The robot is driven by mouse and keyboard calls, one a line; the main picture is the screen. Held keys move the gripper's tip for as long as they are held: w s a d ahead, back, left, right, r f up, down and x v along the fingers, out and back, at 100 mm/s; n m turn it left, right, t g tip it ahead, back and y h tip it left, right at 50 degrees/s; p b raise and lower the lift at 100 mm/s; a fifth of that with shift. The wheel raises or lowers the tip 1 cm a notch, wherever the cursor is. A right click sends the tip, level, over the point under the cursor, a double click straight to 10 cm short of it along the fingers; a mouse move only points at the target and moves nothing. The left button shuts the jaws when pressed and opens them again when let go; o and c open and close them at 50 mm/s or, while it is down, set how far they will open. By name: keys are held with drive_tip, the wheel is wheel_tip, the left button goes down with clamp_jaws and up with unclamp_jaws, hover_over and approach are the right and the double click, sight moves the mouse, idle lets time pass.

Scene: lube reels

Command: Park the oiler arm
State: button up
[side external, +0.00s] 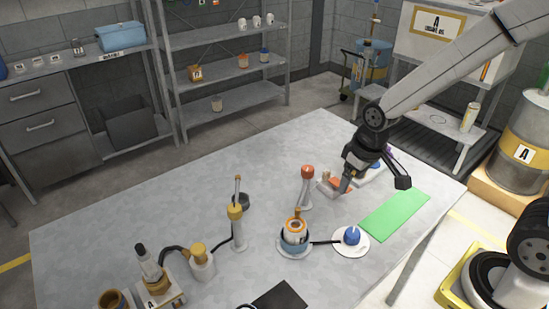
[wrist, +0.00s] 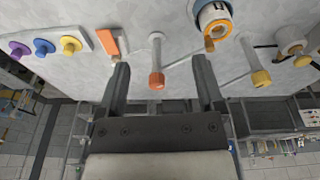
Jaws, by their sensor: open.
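An orange-capped post (side external: 307,172) stands near the middle of the table; its cap (wrist: 156,79) also shows in the wrist view between my fingers. A thin grey rod seems to run from it towards an orange knob (wrist: 209,45) at a blue-banded cup (side external: 294,239). This looks like the oiler arm, but I cannot be sure. The cup also shows in the wrist view (wrist: 215,14). My gripper (side external: 346,184) is open and empty, right of the post and close to an orange block (wrist: 112,42). In the wrist view its fingers (wrist: 161,62) are well apart.
A green mat (side external: 395,214) lies right of the gripper. A blue knob on a white disc (side external: 351,239) is in front. A yellow-capped post (side external: 235,212) and bottles stand left. A white plate (wrist: 88,24) with purple, blue and yellow knobs lies beside the block.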

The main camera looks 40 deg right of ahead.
sight(309, 168)
drive_tip(key=w+n, duration=0.1)
drive_tip(key=w, duration=0.4)
drive_tip(key=w+d+n+g, duration=0.1)
drive_tip(key=w, duration=0.4)
drive_tip(key=w+n+g, duration=0.1)
drive_tip(key=w, duration=0.4)
drive_tip(key=shift+d+r, duration=0.1)
drive_tip(key=shift+d, duration=0.05)
drive_tip(key=shift+f, duration=3.95)
clamp_jaws()
